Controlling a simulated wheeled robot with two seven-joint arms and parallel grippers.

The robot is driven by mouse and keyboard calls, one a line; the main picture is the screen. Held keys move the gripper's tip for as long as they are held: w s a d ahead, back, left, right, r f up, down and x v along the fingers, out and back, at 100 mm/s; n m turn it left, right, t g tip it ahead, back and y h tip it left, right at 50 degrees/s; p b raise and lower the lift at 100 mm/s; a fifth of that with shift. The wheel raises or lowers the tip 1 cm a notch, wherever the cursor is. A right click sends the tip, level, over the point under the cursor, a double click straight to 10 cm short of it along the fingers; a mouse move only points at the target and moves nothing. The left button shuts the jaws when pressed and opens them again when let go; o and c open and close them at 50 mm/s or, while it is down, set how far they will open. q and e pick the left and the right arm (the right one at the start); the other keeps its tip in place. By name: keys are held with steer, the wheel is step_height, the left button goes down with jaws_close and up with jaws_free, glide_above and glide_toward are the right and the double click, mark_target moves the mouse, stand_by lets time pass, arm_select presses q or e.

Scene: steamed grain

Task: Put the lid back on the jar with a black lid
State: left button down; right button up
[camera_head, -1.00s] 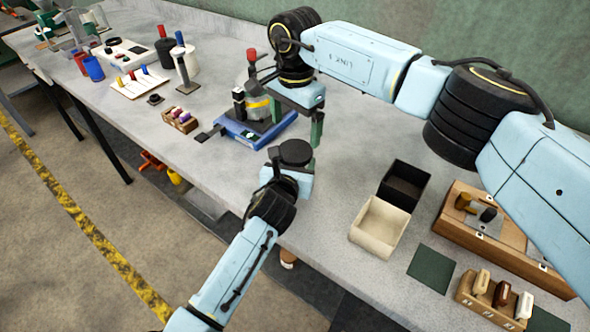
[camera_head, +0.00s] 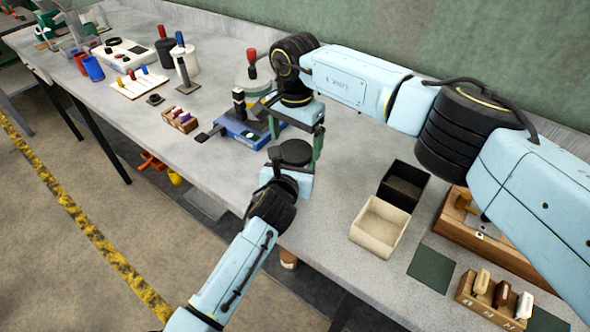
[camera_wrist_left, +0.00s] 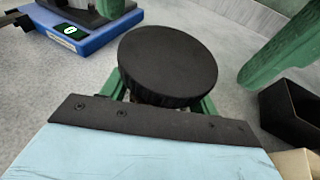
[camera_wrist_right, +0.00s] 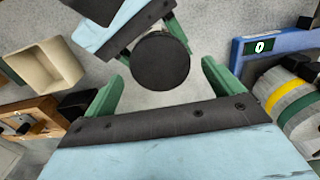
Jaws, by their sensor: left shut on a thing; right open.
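A round black lid (camera_head: 292,152) is in the jaws of my left gripper (camera_head: 288,168). The left wrist view shows its flat top (camera_wrist_left: 168,62) and ridged edge, with green fingers partly hidden beneath. My right gripper (camera_head: 296,138) is open, just above and behind the lid. In the right wrist view the lid (camera_wrist_right: 160,62) lies between and beyond the open green fingers, with no clear contact.
The blue scale (camera_head: 238,136) is behind and left of my grippers. A cream bin (camera_head: 378,228) and a black bin (camera_head: 404,186) stand to the right. A wooden case (camera_head: 455,222) and a block with several handles (camera_head: 495,300) are farther right. Bare table lies between the scale and bins.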

steer(key=shift+f, duration=1.05)
steer(key=c, duration=1.1)
steer(key=shift+o, duration=0.2)
steer(key=shift+m, duration=1.6)
steer(key=o, duration=1.1)
steer(key=shift+r, duration=0.1)
